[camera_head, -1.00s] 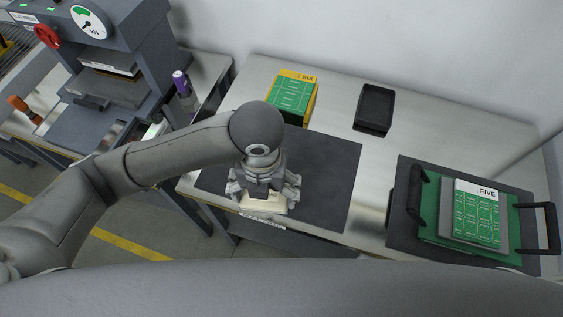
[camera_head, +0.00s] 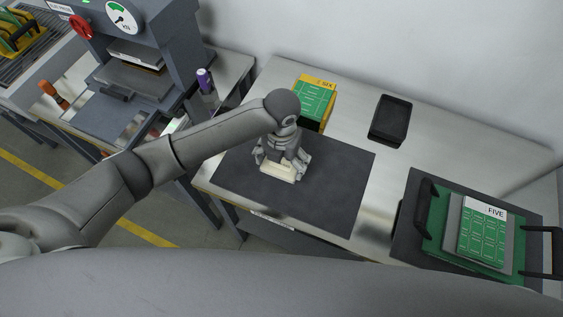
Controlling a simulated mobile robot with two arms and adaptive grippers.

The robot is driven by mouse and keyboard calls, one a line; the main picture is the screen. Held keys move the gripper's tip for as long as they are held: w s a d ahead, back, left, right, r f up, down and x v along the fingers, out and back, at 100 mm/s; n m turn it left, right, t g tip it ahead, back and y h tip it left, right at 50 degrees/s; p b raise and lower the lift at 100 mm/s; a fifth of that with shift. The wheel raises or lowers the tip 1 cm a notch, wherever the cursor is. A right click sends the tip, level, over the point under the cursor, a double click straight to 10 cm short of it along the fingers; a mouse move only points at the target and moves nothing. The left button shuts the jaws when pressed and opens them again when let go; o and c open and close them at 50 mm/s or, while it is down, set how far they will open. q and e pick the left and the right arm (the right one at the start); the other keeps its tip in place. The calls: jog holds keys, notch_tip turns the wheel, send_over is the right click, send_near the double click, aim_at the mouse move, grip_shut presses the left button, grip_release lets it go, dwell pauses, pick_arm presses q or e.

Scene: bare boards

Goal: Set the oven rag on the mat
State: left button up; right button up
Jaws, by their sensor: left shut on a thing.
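My left gripper (camera_head: 283,164) is shut on a cream-coloured piece, which I take for the oven rag (camera_head: 279,173). The gripper points down over the dark grey mat (camera_head: 335,195), in its left-middle part. The fingers hide much of the rag. Only its pale near side shows, and I cannot tell whether it touches the mat or hangs just above it. The rest of the mat is bare. My right gripper is not in view.
A green and yellow box (camera_head: 314,101) stands behind the mat. A black tray (camera_head: 390,120) lies at the back. A green handled tray (camera_head: 434,226) with a "FIVE" card (camera_head: 483,235) is at right.

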aim_at(281, 166)
pick_arm(q)
jog(key=shift+w+f, duration=0.35)
jog(key=shift+f, duration=0.05)
jog(key=f, duration=0.3)
jog(key=shift+w, duration=0.2)
jog(key=shift+f, duration=0.3)
jog(key=shift+f, duration=0.15)
jog(key=o, duration=0.8)
jog(key=shift+c, duration=0.2)
